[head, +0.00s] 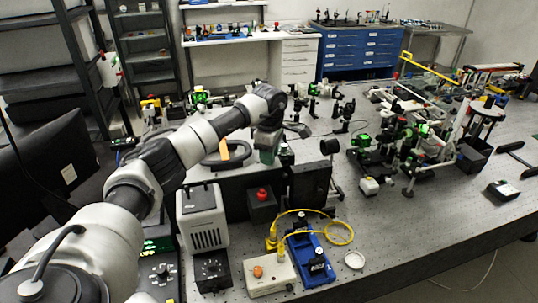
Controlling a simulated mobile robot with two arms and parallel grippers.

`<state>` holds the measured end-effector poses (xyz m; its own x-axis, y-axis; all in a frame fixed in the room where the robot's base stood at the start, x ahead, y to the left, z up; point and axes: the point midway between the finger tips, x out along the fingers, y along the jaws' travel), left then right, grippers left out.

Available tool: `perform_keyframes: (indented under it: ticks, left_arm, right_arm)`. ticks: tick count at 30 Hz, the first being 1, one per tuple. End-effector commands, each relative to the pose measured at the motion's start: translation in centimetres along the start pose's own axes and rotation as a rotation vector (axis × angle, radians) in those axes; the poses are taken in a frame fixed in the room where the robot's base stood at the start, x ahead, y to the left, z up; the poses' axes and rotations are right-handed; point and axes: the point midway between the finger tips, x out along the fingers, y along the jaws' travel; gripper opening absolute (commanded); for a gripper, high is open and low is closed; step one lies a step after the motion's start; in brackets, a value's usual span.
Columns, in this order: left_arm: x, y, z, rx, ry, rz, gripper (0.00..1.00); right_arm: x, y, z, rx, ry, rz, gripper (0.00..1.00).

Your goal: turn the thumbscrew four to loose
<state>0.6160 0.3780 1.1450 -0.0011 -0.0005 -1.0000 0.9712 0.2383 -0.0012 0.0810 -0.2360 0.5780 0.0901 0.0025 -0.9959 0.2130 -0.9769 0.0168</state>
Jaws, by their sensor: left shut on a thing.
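My left arm reaches in from the left across the bench. Its gripper (268,158) points down behind a dark upright plate, near the middle of the bench. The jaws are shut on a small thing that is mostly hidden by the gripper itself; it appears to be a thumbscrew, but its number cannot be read. No other thumbscrew can be made out clearly at this size. My right gripper is not in view.
Near the gripper stand a dark upright plate (310,184), a black box with a red knob (262,206) and a white vented box (203,218). A blue fixture (308,262) with a yellow cable (340,236) lies in front. Optics crowd the right; bare benchtop (420,215) shows front right.

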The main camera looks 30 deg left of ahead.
Motion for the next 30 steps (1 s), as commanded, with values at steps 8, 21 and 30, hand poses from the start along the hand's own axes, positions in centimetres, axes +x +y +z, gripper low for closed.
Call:
perform_keyframes:
  ticks: [8, 21, 30]
  left_arm:
    - [0.0, 0.1, 0.0, -0.247, -0.001, 0.003, 0.07]
    - [-0.1, 0.1, 0.0, -0.666, -0.002, 0.003, 0.07]
    - [-0.2, 0.1, 0.0, -0.95, -0.003, 0.003, 0.07]
  right_arm:
    - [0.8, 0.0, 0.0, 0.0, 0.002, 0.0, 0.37]
    - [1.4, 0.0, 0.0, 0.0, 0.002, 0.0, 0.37]
    - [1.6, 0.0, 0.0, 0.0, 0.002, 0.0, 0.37]
